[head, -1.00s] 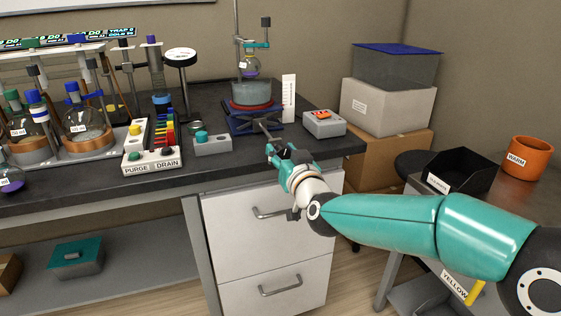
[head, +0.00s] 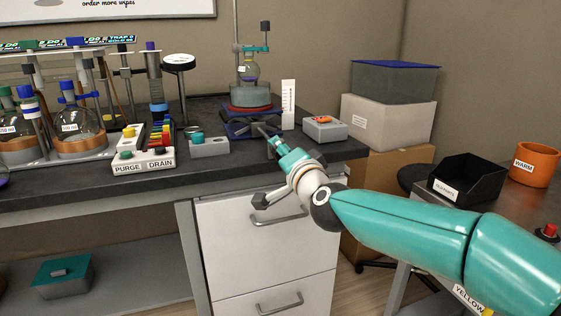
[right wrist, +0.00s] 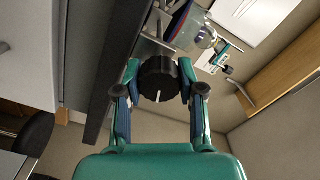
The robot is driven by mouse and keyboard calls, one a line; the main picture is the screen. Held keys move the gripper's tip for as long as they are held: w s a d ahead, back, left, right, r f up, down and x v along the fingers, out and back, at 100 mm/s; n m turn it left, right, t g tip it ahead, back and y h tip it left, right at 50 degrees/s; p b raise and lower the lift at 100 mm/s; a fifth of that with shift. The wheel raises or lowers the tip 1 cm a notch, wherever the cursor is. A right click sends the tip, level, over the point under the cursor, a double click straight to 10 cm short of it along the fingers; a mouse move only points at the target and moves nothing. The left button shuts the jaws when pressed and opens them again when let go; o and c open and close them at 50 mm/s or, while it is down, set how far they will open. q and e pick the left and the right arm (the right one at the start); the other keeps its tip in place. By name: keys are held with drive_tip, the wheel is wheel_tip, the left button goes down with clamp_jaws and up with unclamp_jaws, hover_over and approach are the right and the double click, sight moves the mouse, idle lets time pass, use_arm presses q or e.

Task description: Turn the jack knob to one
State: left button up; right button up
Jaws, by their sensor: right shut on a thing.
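The jack knob (right wrist: 158,77) is black and round with a white pointer line, seen end-on in the right wrist view. In the head view my right gripper (head: 275,143) is at the bench's front edge and hides the knob. A metal rod (head: 261,130) runs from there back to the blue lab jack (head: 236,127), which carries a heating bath (head: 250,98). My left gripper is not in view.
A white scale card (head: 288,104) stands right of the jack. A grey box with an orange display (head: 325,130) lies farther right. A box with a teal knob (head: 209,147) and the PURGE/DRAIN panel (head: 143,163) are to the left. Drawers (head: 263,240) are below.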

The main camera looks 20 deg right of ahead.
drive_tip(key=shift+d+f+m+b, duration=0.15)
drive_tip(key=shift+m+b, duration=0.6)
drive_tip(key=shift+m, duration=0.95)
drive_tip(key=o, duration=1.2)
drive_tip(key=shift+c, duration=0.2)
drive_tip(key=shift+s, duration=0.45)
drive_tip(key=s, duration=1.1)
drive_tip(key=shift+d, duration=0.15)
